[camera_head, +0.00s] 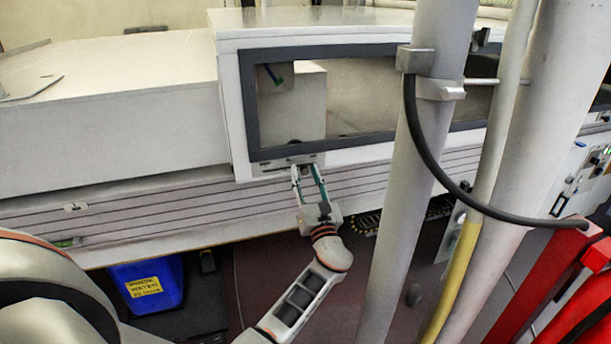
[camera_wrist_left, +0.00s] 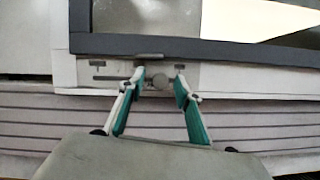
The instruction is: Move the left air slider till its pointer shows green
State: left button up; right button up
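The air slider is a small plate (camera_head: 270,166) with a slot under the left end of the framed window. Its round grey knob (camera_wrist_left: 159,81) shows in the left wrist view, near the slot's right part. My left gripper (camera_head: 306,168) is open in front of it. In the left wrist view, the fingertips of the left gripper (camera_wrist_left: 159,76) stand on either side of the knob, with gaps visible. Whether they touch it is not clear. Behind the window is a small dark panel with a blue-green mark (camera_head: 273,76); I cannot tell if this is the pointer. My right gripper is not in view.
The white tunnel housing (camera_head: 238,120) carries the dark window frame (camera_head: 252,118). Grey pipes (camera_head: 420,150) and a black cable (camera_head: 430,165) stand right of my left arm. A blue bin (camera_head: 148,282) is below on the left. A red frame (camera_head: 550,270) is at the right.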

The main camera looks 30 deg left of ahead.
pick_arm(q)
jog(key=shift+f, duration=0.1)
jog(key=v, duration=1.2)
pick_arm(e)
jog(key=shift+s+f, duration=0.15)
pick_arm(q)
jog(key=s+a+f+n+g+h+p, duration=0.1)
jog(key=s+f+n+h, duration=0.2)
jog(key=f, duration=0.5)
jog(key=s+a+f+n+g+h+p, duration=0.1)
jog(key=s+a+f+n+h, duration=0.15)
jog(key=f, duration=0.45)
jog(key=s+d+f+n+g+h, duration=0.2)
jog(key=s+d+f+n+h, duration=0.4)
jog(key=s+f, duration=0.35)
jog(key=s+d+n+h+p, duration=0.2)
jog(key=s+d+n+h, duration=0.5)
jog(key=s+n, duration=0.6)
jog(key=s+d, duration=0.1)
jog(key=d, duration=0.1)
jog(key=shift+s+d+r+g, duration=0.3)
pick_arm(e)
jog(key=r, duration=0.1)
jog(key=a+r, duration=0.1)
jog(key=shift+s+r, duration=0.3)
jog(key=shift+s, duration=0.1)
